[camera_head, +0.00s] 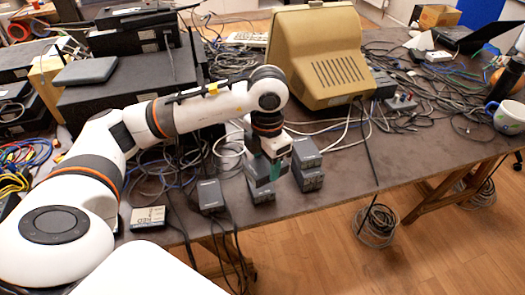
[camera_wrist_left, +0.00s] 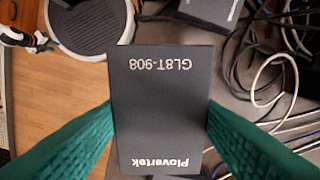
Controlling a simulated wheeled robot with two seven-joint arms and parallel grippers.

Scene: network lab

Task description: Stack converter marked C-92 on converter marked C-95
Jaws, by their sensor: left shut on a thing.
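My left gripper (camera_head: 275,168) has green fingers shut on a dark grey converter (camera_head: 257,168). In the left wrist view this held converter (camera_wrist_left: 160,105) reads "Plovertek GL8T-908" upside down, with a green finger on each side. Another dark box (camera_head: 262,191) shows directly below it; I cannot tell whether they touch. Just right, one dark grey converter (camera_head: 305,152) sits on another (camera_head: 309,181). No C-92 or C-95 marking is readable. What looks like my right gripper (camera_wrist_left: 42,42) shows small at the upper left of the left wrist view, its jaws unclear.
A dark adapter (camera_head: 210,195) with cables and a small pale box (camera_head: 148,217) lie left along the table's front edge. A beige monitor (camera_head: 318,60) stands behind. Loose cables cover much of the table (camera_head: 345,185); the front strip right of the stack is clear.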

